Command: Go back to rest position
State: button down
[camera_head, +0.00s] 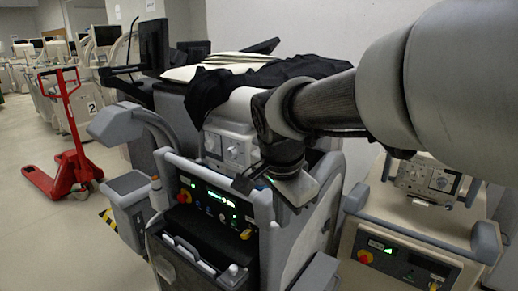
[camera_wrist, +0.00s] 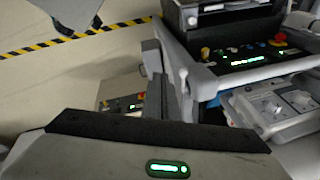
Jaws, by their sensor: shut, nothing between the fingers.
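My arm reaches in from the right in the head view, in front of the cart with the black cover. My gripper (camera_head: 243,184) is at its end, close in front of the cart's upper front panel. It is shut with nothing held. In the wrist view the gripper's grey body with a green light fills the bottom, and its dark shut fingers (camera_wrist: 158,97) point away from it. I cannot tell if it touches the cart.
A grey cart (camera_head: 205,203) with lit controls and a black cover (camera_head: 215,87) stands directly ahead. Another cart (camera_head: 400,243) stands at right. A red pallet jack (camera_head: 72,165) is at left. Open floor (camera_head: 45,235) lies left; yellow-black tape (camera_wrist: 75,37) marks it.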

jog(key=s+d+n+t, duration=0.1)
jog(key=s+d+n, duration=0.35)
jog(key=s, duration=0.25)
jog(key=s+d+n+t, duration=0.1)
jog(key=s+d+n, duration=0.3)
jog(key=s+n, duration=0.3)
notch_tip(320, 180, up, 17)
jog(key=p, duration=1.6)
jog(key=shift+s+d+f+y+p, duration=0.2)
jog(key=shift+s+y+p, duration=0.1)
jog(key=shift+s+y, duration=0.15)
jog(key=shift+m, duration=0.25)
jog(key=shift+a, duration=0.1)
